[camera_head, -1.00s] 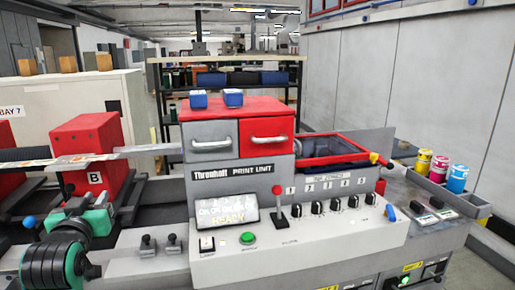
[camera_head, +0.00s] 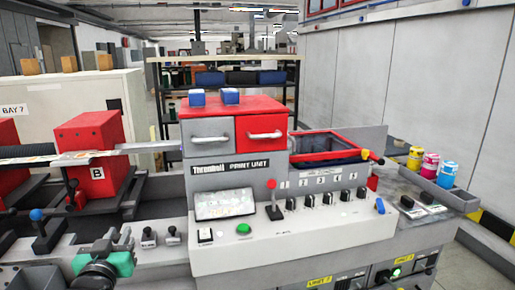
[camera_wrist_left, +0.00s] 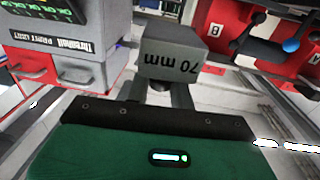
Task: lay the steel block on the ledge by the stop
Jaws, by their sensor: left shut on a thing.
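In the left wrist view the steel block (camera_wrist_left: 172,58) is a grey box marked "70 mm". The fingers of my left gripper (camera_wrist_left: 162,92) are shut on it, and it sticks out ahead of the green gripper body. In the head view my green left gripper (camera_head: 112,248) is at the lower left, over the grey machine bed, left of the print unit's control panel. There I cannot clearly tell the block from the gripper's grey parts. I cannot make out the ledge and the stop for certain. My right gripper is not in view.
The print unit (camera_head: 238,165) with its red-topped drawers and control panel stands in the middle. Two black knobs (camera_head: 160,237) stick up just right of the gripper. A blue-knobbed lever (camera_head: 37,216) stands to the left, and a red block marked B (camera_head: 92,150) is behind.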

